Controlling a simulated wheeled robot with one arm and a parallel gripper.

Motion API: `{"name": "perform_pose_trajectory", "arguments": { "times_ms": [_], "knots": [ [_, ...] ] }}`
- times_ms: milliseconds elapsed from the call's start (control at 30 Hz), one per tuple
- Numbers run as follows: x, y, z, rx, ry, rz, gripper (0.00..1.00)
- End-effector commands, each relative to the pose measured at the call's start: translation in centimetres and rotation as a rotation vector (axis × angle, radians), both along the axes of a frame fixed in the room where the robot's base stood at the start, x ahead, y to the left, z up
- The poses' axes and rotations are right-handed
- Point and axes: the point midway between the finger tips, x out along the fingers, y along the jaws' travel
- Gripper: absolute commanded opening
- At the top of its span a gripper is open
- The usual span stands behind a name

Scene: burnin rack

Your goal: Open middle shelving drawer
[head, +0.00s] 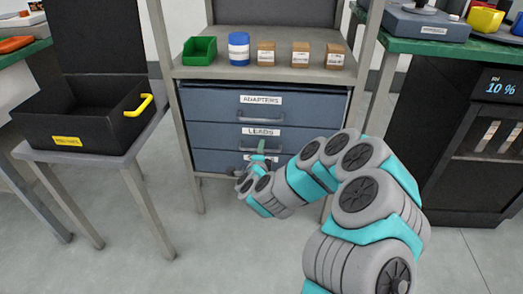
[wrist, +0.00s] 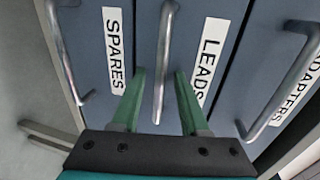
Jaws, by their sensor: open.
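The blue-grey shelving drawers stand ahead. The middle drawer (head: 211,133) is labelled LEADS and looks shut in the head view; its LEADS label (wrist: 207,58) also shows in the wrist view. Its metal bar handle (wrist: 163,55) runs between the two green fingers of my gripper (wrist: 160,76) in the wrist view, with a visible gap on each side. My gripper (head: 261,150) is open and in front of the drawer's lower right part in the head view. My arm hides part of the drawer fronts, and I cannot tell how deep the handle lies between the fingers.
The ADAPTERS drawer (head: 215,104) is above and the SPARES drawer (head: 211,160) below, both shut. A green bin (head: 200,51), a blue-and-white jar (head: 239,49) and several small boxes stand on the shelf above. A black crate (head: 80,122) with yellow handle sits left.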

Motion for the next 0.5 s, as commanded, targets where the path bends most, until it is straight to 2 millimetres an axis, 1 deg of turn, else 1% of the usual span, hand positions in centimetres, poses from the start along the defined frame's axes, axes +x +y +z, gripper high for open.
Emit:
{"name": "perform_pose_trajectory", "arguments": {
  "times_ms": [300,333,500],
  "knots": [
    [0.23,0.02,-0.05,0.000,0.000,0.001,0.45],
    [0.23,0.01,-0.05,0.001,0.000,0.001,0.43],
    [0.22,0.00,-0.06,0.001,0.000,0.000,0.24]
  ]
}}
